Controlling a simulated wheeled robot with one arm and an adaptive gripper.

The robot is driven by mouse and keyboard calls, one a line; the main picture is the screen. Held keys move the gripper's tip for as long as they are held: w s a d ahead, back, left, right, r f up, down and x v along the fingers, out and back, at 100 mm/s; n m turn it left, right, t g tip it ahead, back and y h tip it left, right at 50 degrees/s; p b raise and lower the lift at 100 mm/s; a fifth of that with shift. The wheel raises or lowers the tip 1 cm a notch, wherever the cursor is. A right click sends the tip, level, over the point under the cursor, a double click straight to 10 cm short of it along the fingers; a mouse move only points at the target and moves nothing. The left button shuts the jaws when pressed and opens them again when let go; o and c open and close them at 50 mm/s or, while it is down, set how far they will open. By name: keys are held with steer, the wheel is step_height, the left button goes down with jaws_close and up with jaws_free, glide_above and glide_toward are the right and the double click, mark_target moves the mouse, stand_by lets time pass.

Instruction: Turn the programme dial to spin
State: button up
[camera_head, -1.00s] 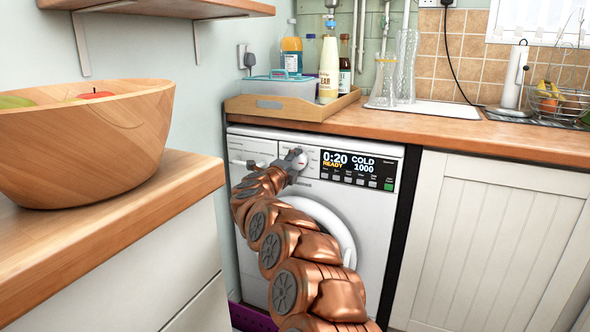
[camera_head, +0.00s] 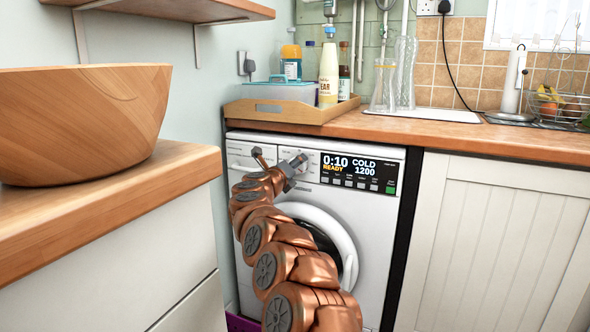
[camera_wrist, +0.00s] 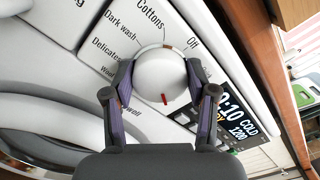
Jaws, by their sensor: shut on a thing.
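The programme dial (camera_wrist: 158,72) is a round white knob with a red mark on its edge. In the wrist view the mark points down and slightly right, towards my palm. Labels around it include Off, Cottons, Dark wash and Delicates; the labels on the palm side are hidden or cut off. My gripper (camera_wrist: 157,80) has one finger on each side of the dial and is shut on it. In the head view my gripper (camera_head: 294,164) covers the dial on the washing machine (camera_head: 377,225). The display (camera_head: 358,171) reads 0:10, READY, COLD, 1200.
My arm crosses in front of the machine's door. A wooden bowl (camera_head: 80,120) stands on the left counter (camera_head: 110,200). A wooden tray (camera_head: 285,110) with bottles sits above the machine. A white cupboard (camera_head: 495,250) is at the right.

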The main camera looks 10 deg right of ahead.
stand_by(0.4)
steer(key=o, duration=1.2)
steer(key=shift+c, duration=0.2)
steer(key=shift+s, duration=0.1)
steer(key=v, duration=0.7)
steer(key=shift+s+a, duration=0.1)
steer(key=shift+a, duration=0.05)
